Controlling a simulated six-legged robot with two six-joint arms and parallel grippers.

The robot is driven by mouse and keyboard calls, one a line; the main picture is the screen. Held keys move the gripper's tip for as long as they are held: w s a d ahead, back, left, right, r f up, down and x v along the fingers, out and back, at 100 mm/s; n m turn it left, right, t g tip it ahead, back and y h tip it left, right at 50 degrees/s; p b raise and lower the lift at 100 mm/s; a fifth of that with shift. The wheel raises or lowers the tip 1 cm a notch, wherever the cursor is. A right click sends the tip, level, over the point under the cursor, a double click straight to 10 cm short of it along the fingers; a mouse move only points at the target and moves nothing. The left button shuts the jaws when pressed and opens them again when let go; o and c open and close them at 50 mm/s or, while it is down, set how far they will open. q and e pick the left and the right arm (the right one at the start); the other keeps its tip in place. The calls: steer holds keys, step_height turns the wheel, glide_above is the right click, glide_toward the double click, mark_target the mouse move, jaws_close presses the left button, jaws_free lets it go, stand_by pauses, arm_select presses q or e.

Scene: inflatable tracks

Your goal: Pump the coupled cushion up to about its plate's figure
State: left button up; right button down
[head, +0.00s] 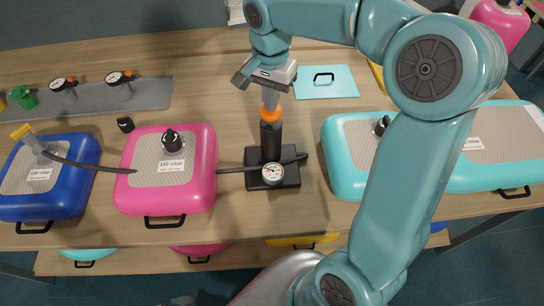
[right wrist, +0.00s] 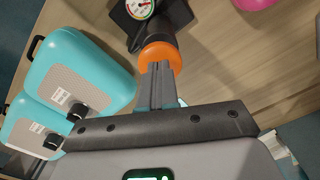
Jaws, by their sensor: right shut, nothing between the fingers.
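The black pump (head: 270,138) stands upright on the table with an orange handle (head: 272,114) on top and a round gauge (head: 272,173) on its base; the needle is too small to read. My right gripper (head: 270,100) is shut and empty, pointing down with its tips at the orange handle. In the right wrist view the fingers (right wrist: 158,75) overlap the handle (right wrist: 158,55); I cannot tell whether they touch. A dark hose (head: 90,165) reaches a yellow-levered coupler (head: 35,145) on the blue cushion (head: 75,195), partly lost at the pink cushion. The blue plate (head: 40,174) is hard to read. My left gripper is out of view.
The pink cushion (head: 200,190) with a black valve and an mbar plate lies between blue cushion and pump. Teal cushions (head: 345,180) lie right, partly behind my arm. A grey mat (head: 90,100) with gauge fittings and a teal plate (head: 335,90) lie behind.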

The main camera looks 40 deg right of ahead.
step_height(320, 180, up, 7)
steer(key=p, duration=0.5)
steer(key=shift+f, duration=0.1)
stand_by(0.4)
steer(key=shift+f+b, duration=3.3)
steer(key=shift+f, duration=0.9)
step_height(320, 180, up, 8)
steer(key=p, duration=0.7)
steer(key=shift+r, duration=0.25)
steer(key=shift+f, duration=0.2)
